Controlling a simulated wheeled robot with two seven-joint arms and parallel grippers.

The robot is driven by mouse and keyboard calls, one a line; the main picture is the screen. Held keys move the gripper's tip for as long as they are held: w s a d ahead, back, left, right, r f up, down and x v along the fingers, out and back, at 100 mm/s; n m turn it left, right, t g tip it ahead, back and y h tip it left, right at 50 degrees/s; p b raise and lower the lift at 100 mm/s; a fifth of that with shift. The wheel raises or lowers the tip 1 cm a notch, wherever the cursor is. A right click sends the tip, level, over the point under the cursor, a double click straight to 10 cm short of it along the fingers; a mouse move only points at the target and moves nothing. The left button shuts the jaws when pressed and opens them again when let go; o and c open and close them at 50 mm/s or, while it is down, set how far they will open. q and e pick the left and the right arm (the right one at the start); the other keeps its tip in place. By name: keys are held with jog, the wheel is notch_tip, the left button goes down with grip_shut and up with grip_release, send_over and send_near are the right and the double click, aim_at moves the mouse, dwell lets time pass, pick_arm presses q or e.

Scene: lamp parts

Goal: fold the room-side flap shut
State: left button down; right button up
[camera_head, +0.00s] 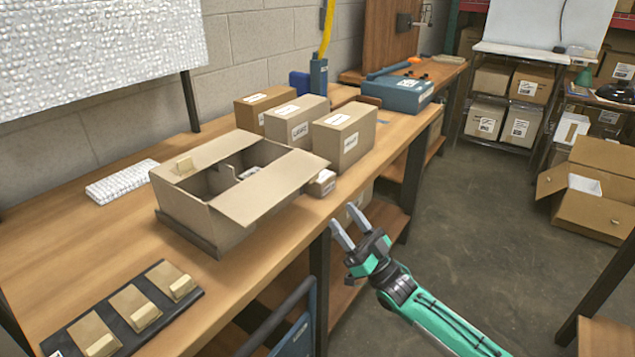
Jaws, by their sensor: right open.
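An open cardboard box (185,211) stands on the wooden workbench. Its room-side flap (272,187) sticks outward from the box's right edge, roughly level, and the opening beside it is uncovered. Dividers and a light item show inside; the deeper contents are hidden. My right gripper (349,229) is open and empty, off the bench's room-side edge, to the right of and apart from the flap. My left gripper is not in view.
Several closed cartons (345,137) stand behind the box, with a small box (322,183) close to the flap's far end. A black tray (127,312) with tan blocks lies at the near left. A white bumpy pad (122,182) lies toward the wall.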

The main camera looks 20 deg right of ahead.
aim_at(315, 178)
jog(key=x, duration=1)
jog(key=shift+p, duration=0.3)
jog(key=shift+c, duration=0.2)
grip_shut()
